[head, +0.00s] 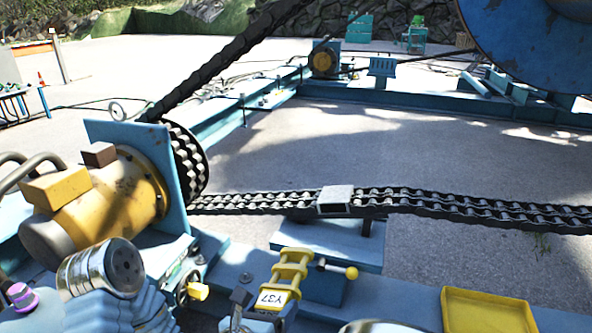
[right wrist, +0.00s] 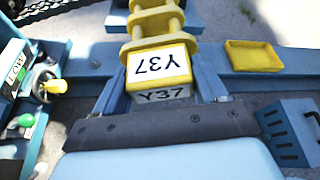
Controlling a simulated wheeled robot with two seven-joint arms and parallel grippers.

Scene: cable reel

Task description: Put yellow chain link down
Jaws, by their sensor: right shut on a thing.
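The yellow chain link (head: 291,272), with a white end label Y37, stands out from my right gripper (head: 262,312) at the lower middle of the head view. In the right wrist view the link (right wrist: 158,62) sits between the two blue fingers of the gripper (right wrist: 160,92), which are shut on its labelled end. Its far end reaches over the blue beam; I cannot tell whether it touches anything below. A shallow yellow tray (head: 487,312) lies to the right, empty as far as I see; it also shows in the right wrist view (right wrist: 253,56). My left gripper does not show.
A black roller chain (head: 450,203) runs across behind the link, through a grey guide (head: 335,198). A yellow motor (head: 105,200) and sprocket stand left. A lever with a yellow knob (head: 351,273) is close to the link's right. Blue beam (head: 400,292) lies between link and tray.

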